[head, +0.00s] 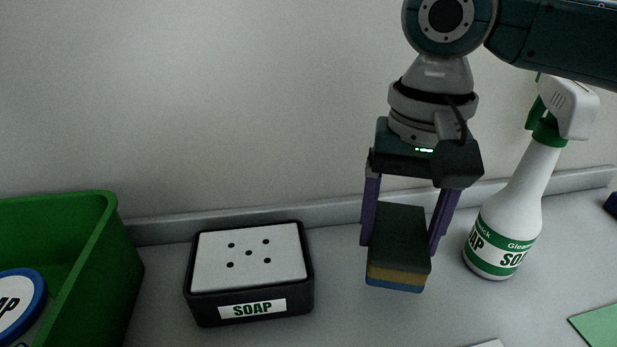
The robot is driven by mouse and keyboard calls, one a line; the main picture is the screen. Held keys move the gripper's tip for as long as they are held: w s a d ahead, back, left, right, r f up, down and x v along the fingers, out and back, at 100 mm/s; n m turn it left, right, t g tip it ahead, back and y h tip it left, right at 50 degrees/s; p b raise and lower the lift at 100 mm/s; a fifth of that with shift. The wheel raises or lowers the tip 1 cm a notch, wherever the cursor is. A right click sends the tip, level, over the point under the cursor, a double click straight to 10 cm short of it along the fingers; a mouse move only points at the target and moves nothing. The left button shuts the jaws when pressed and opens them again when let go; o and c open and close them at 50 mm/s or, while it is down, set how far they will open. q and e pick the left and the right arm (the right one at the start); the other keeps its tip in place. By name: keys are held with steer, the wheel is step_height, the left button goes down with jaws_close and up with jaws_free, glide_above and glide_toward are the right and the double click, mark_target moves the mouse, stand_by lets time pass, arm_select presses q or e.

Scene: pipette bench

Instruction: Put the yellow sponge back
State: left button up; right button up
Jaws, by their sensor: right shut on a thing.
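The sponge (398,274) has a dark top layer, a yellow middle band and a blue bottom layer. My right gripper (401,240) points down from above and is shut on the sponge, with one purple finger on each side. I cannot tell whether the sponge's underside touches the counter. To its left stands a black dish (197,306) with a white top plate (246,277) that has several holes and a SOAP label on its front. Nothing lies on the plate. My left gripper is not in view.
A white spray bottle (515,200) with green labels stands close right of the gripper. A green bin (104,270) at the left holds a round blue-rimmed thing (38,300). A green sheet (598,325) lies at lower right. A low ledge (335,208) runs along the wall.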

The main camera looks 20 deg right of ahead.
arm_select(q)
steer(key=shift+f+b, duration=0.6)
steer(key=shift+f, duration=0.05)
arm_select(e)
step_height(320, 180, down, 4)
steer(key=shift+r, duration=0.1)
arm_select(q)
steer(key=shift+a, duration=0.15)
arm_select(e)
steer(key=shift+f, duration=0.35)
steer(key=o, duration=1.4)
steer(key=shift+f, duration=0.15)
